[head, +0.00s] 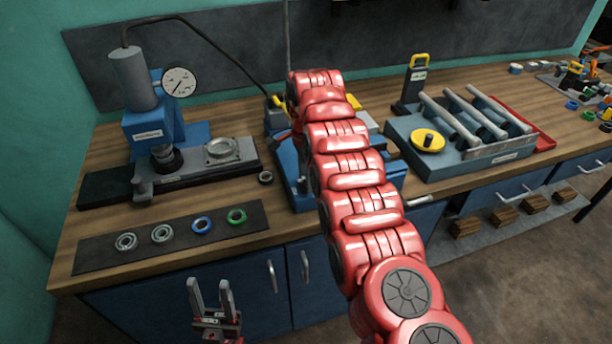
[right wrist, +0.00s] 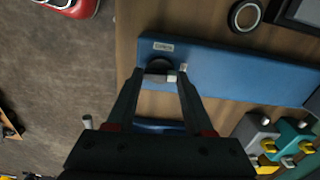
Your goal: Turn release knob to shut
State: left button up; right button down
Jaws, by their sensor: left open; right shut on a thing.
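The release knob (right wrist: 160,66) shows in the right wrist view as a dark round piece with a light grey bar, at the labelled end of a long blue base (right wrist: 235,72). My right gripper (right wrist: 163,76) is shut on the knob, with a fingertip on each side of it. Which way the knob is turned I cannot tell. In the head view my red right arm hides the gripper and the knob; part of the blue base (head: 287,165) shows left of the arm. My left gripper (head: 211,286) is open and empty in front of the bench.
A blue press with a dial gauge (head: 180,82) stands left on the bench. Several rings lie on a dark mat (head: 110,252) at the front. A grey fixture with bars (head: 470,150) stands right. In the wrist view, blocks with yellow levers (right wrist: 265,140) sit close by.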

jog(key=shift+m, duration=0.4)
jog(key=shift+c, duration=1.4)
grip_release()
jog(key=shift+r, duration=0.6)
notch_tip(320, 180, up, 4)
jog(key=shift+f+p, duration=0.1)
jog(key=shift+p, duration=0.95)
notch_tip(320, 180, up, 12)
jog(key=p, duration=1.2)
jog(key=shift+r+p, duration=0.25)
jog(key=shift+p, duration=0.1)
jog(key=shift+f, duration=0.1)
